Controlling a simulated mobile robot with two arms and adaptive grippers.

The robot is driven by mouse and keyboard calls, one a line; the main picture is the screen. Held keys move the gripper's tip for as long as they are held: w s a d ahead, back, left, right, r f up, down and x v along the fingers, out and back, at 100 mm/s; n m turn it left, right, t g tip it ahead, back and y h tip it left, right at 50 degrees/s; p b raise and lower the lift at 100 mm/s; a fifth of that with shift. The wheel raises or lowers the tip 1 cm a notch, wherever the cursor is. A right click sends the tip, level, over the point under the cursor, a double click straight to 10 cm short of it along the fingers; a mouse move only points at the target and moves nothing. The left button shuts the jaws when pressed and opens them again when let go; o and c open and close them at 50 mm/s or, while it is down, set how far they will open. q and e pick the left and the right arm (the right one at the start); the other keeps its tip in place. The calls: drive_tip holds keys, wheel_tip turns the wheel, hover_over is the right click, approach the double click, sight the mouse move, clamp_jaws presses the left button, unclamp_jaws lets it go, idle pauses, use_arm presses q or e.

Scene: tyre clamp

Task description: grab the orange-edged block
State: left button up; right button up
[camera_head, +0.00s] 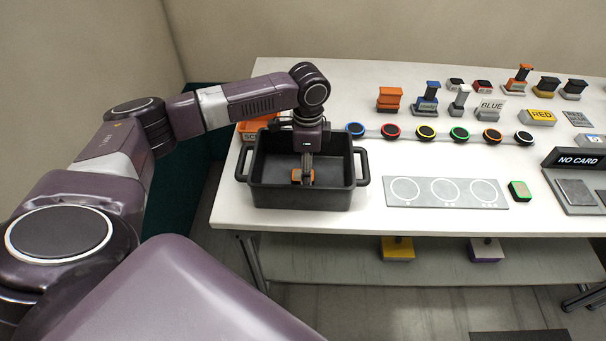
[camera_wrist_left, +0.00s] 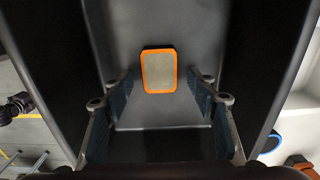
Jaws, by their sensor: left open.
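The orange-edged block (camera_head: 297,176) lies in the black bin (camera_head: 263,190) on the white table. In the left wrist view the block (camera_wrist_left: 159,72) shows a grey face with an orange rim, on the bin floor. My left gripper (camera_head: 307,172) reaches down into the bin over the block. In the left wrist view its fingers (camera_wrist_left: 160,92) are spread, with the block between and beyond their tips, apart from both. A finger partly hides the block in the head view. My right gripper is in neither view.
The bin walls stand close around my left gripper. An orange box (camera_head: 252,127) is behind the bin. A row of coloured round buttons (camera_head: 426,132) and a grey panel with three circles (camera_head: 445,192) lie to the right. A green block (camera_head: 520,191) is beside the panel.

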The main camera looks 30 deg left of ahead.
use_arm(q)
drive_tip(key=shift+f, duration=0.15)
drive_tip(key=c, duration=1.2)
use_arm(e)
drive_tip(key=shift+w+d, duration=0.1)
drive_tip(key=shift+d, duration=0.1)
use_arm(q)
drive_tip(key=shift+c, duration=0.2)
